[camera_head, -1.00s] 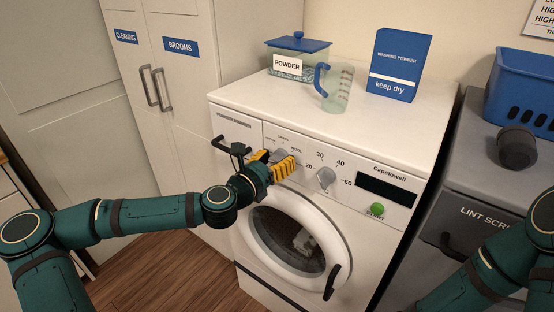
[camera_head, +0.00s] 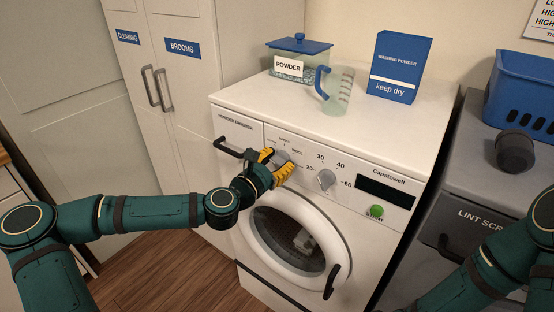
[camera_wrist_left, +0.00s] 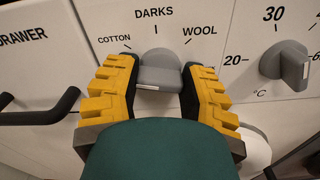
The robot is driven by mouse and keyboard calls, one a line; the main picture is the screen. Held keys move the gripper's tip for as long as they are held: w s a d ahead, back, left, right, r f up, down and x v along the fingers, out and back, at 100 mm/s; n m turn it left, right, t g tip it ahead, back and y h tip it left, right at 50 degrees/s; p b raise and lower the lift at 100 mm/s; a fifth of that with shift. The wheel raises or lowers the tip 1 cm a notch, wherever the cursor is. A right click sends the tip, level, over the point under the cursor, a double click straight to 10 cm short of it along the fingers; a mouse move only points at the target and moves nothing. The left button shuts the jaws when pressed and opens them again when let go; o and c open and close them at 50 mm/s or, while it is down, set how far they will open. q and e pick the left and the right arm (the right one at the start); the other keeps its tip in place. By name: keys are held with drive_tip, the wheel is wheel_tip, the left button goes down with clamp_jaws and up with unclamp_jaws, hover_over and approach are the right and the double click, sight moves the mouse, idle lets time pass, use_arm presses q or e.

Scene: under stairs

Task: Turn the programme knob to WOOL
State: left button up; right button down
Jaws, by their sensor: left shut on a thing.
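The grey programme knob (camera_wrist_left: 160,72) is on the washing machine's panel, below the labels COTTON, DARKS and WOOL (camera_wrist_left: 200,30). My left gripper (camera_head: 276,164), with yellow fingers, is shut on this knob; in the left wrist view its fingers (camera_wrist_left: 158,88) stand on either side of the knob's grip. A white mark shows on the grip's near edge. I cannot tell for sure which label the knob points to. In the head view the gripper hides much of the knob. My right gripper is out of view; only part of that arm shows at lower right.
The temperature knob (camera_head: 326,180) is just right of the gripper, with the green START button (camera_head: 376,211) farther right. The powder drawer handle (camera_head: 236,152) sticks out at left. The round door (camera_head: 290,240) lies below. A jug (camera_head: 338,92) and powder containers stand on top.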

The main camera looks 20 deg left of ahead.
use_arm(q)
drive_tip(key=m+p, duration=0.1)
drive_tip(key=m, duration=0.5)
drive_tip(key=shift+r+m, duration=0.15)
drive_tip(key=shift+m, duration=0.15)
drive_tip(key=m, duration=0.3)
drive_tip(key=shift+m, duration=0.3)
drive_tip(key=m, duration=0.2)
drive_tip(key=shift+d+m, duration=0.1)
drive_tip(key=shift+m, duration=0.3)
drive_tip(key=m, duration=0.3)
drive_tip(key=shift+m+b, duration=0.3)
drive_tip(key=shift+b, duration=0.05)
drive_tip(key=m+b, duration=0.1)
drive_tip(key=m, duration=0.2)
drive_tip(key=shift+m, duration=0.3)
drive_tip(key=shift+m+b, duration=0.5)
drive_tip(key=shift+m, duration=1.8)
